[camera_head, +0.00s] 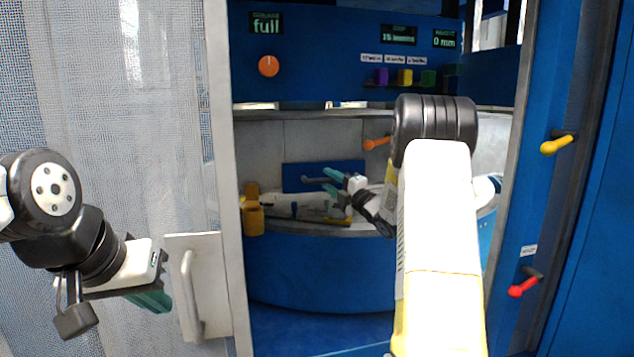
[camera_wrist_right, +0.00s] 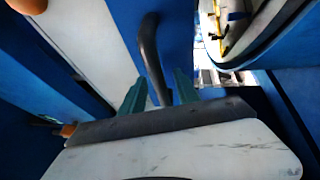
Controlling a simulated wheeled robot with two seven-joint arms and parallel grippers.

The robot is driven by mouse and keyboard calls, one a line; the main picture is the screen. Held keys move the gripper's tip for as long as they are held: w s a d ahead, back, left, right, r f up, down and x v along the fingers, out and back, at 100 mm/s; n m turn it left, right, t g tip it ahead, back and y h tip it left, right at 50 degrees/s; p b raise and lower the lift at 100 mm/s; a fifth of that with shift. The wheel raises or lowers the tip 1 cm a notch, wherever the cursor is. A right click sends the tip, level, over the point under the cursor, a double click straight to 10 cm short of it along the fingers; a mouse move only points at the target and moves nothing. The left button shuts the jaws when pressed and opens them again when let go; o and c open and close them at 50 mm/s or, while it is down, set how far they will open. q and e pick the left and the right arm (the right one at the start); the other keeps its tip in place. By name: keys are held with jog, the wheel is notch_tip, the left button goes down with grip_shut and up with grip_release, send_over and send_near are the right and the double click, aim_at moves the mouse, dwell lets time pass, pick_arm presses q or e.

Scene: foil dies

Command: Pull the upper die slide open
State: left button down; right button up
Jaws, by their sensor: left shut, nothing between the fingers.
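The upper die slide seems to be the blue block (camera_head: 300,172) in the machine opening, with a dark bar handle (camera_head: 316,180) on its front. My right gripper (camera_head: 333,179) reaches in at this handle with its teal fingers. In the right wrist view the dark handle (camera_wrist_right: 150,60) runs between the two spread fingers of my right gripper (camera_wrist_right: 158,92). Gaps show beside the bar, so the fingers look open around it; contact cannot be told. My left gripper (camera_head: 150,301) is shut and empty, beside the mesh door's handle.
The mesh door (camera_head: 130,130) with a pale handle (camera_head: 188,295) stands at left. An orange lever (camera_head: 376,143), yellow lever (camera_head: 557,145) and red lever (camera_head: 523,287) stick out. A yellow part (camera_head: 252,220) stands on the bed's left. An orange knob (camera_head: 268,66) is on the upper panel.

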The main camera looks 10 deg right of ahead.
jog(key=shift+w+a, duration=0.1)
jog(key=shift+w, duration=0.05)
grip_shut()
dwell(1.4)
